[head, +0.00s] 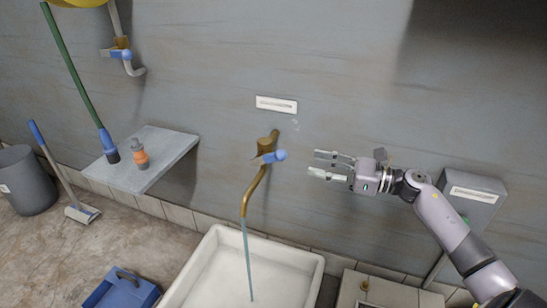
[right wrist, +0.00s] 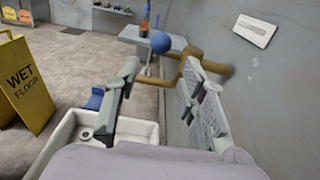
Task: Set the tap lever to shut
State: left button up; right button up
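A brass wall tap (head: 257,184) has a lever with a blue knob (head: 280,155) pointing to the right in the head view. A stream of water (head: 248,262) runs from its spout into the white sink (head: 312,272). My right gripper (head: 314,163) is open and empty, a short gap to the right of the knob. In the right wrist view the blue knob (right wrist: 160,42) and brass tap body (right wrist: 196,62) show beyond the open fingers of the right gripper (right wrist: 160,70). My left gripper is not in view.
A grey wall box (head: 470,200) is on the right. A blue container (head: 122,290) stands by the sink. A yellow wet-floor sign (right wrist: 22,85) stands at left in the wrist view.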

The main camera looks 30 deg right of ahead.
aim_at(275, 156)
jog(key=x, duration=1.3)
jog(key=shift+d, duration=0.1)
jog(key=shift+c, duration=0.5)
grip_shut()
jog(key=shift+f, duration=0.1)
